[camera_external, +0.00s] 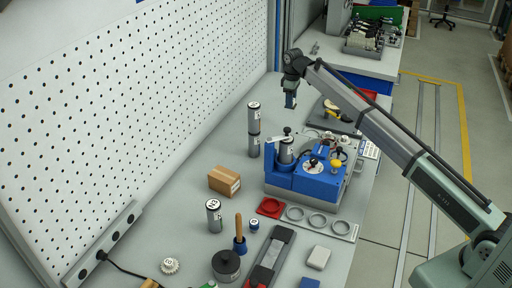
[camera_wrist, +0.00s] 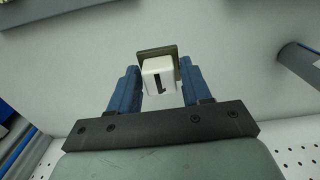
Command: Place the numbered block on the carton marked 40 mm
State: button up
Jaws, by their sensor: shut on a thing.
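My gripper (camera_wrist: 157,88) is shut on a white block (camera_wrist: 159,80) with a dark mark like a 1 on its face. The block sits between the two blue fingers, with a flat olive-brown piece behind it. In the external view my gripper (camera_external: 290,101) hangs high above the back of the bench, and the block cannot be made out there. A brown carton (camera_external: 223,181) stands on the bench near the pegboard wall, lower and to the left of my gripper. It has a pale label on its side, too small to read.
Two stacked grey cylinders (camera_external: 254,130) stand between my gripper and the carton. A blue fixture (camera_external: 318,182) is right of the carton. A grey N3 cylinder (camera_external: 213,216), a wooden-handled tool (camera_external: 239,231) and a pale block (camera_external: 318,257) stand nearer the front. The carton's top is clear.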

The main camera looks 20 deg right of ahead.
jog(key=s+a+r, duration=0.2)
jog(key=a, duration=0.7)
jog(key=s+a+r, duration=0.2)
jog(key=a+r, duration=0.1)
jog(key=a, duration=0.6)
jog(key=s+a+r, duration=0.2)
jog(key=a, duration=0.7)
send_over(224, 174)
jog(key=shift+a+f, duration=0.1)
jog(key=shift+f, duration=4.65)
jog(key=shift+f, duration=0.1)
jog(key=o, duration=1.1)
notch_tip(224, 174, up, 12)
jog(key=shift+r, duration=0.1)
